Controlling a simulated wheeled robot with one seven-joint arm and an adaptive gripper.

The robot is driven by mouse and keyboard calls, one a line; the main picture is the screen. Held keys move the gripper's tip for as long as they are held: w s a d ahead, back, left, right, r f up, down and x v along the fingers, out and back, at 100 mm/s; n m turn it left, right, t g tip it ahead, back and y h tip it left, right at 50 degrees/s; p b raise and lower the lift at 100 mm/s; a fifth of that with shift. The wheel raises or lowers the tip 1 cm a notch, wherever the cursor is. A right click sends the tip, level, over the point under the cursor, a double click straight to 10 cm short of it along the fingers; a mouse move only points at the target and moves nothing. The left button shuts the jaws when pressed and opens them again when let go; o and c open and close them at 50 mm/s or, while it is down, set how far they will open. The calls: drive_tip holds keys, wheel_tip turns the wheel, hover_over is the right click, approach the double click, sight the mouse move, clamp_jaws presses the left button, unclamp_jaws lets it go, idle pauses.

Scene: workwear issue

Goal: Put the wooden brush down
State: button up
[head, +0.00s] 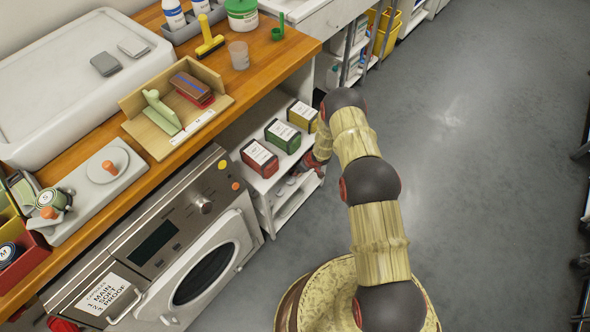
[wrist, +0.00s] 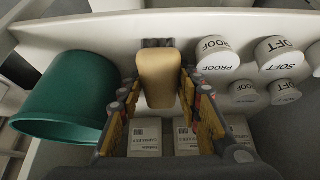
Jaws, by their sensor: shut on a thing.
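In the wrist view the wooden brush (wrist: 158,78) is a tan, rounded block with dark bristles at its far end. My gripper (wrist: 160,92) is shut on it, one finger on each side. The bristles lie close to a white panel edge; I cannot tell whether they touch it. In the head view my gripper (head: 314,162) is at the white shelf unit (head: 268,188) under the counter, mostly hidden by my arm, and the brush cannot be made out there.
A green bucket (wrist: 65,100) stands left of the brush; white-lidded tubs (wrist: 280,55) marked PROOF and SOFT stand to the right. White labelled boxes (wrist: 190,138) are below. Red (head: 259,158), green (head: 282,135) and yellow (head: 302,115) boxes stand on the shelf. Grey floor at right is clear.

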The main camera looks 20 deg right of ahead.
idle(0.3)
drive_tip(key=shift+f+b, duration=0.3)
drive_tip(key=shift+f, duration=0.1)
drive_tip(key=shift+f, duration=0.1)
